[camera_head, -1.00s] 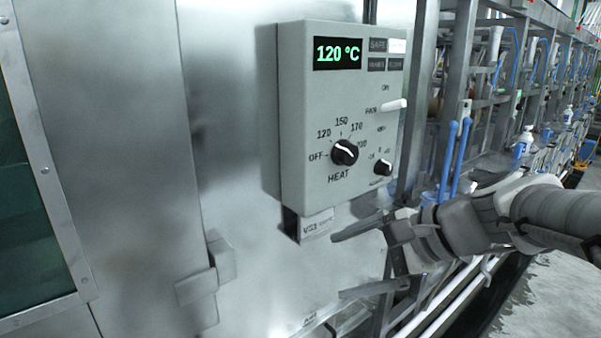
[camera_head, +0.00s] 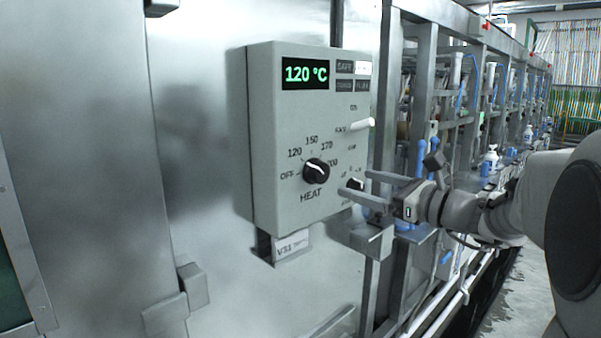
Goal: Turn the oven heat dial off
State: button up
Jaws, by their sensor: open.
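The oven heat dial (camera_head: 316,171) is a black round knob with a white mark, low on the front of a grey control box (camera_head: 262,140). Labels OFF, 120, 150, 170 and 200 run around it. Its mark seems to lean up and left, but the exact setting is hard to read. The green display (camera_head: 306,74) reads 120 °C. My gripper (camera_head: 353,182) is open and empty, its two fingers pointing left at the box's lower right. The fingertips are to the right of the heat dial, apart from it, and overlap a smaller knob (camera_head: 357,184) in the picture.
A white fan switch lever (camera_head: 358,126) sticks out above the smaller knob. A tag marked V31 (camera_head: 291,247) hangs under the box. A metal latch (camera_head: 180,300) is on the steel panel at lower left. Metal framework with blue pipes stands to the right.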

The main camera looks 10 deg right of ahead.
aim_at(323, 174)
jog(key=p+x, duration=0.1)
jog(key=x, duration=0.9)
jog(key=shift+w+a, duration=0.25)
jog(key=shift+w, duration=0.05)
jog(key=shift+f, duration=0.1)
jog(key=c, duration=1.4)
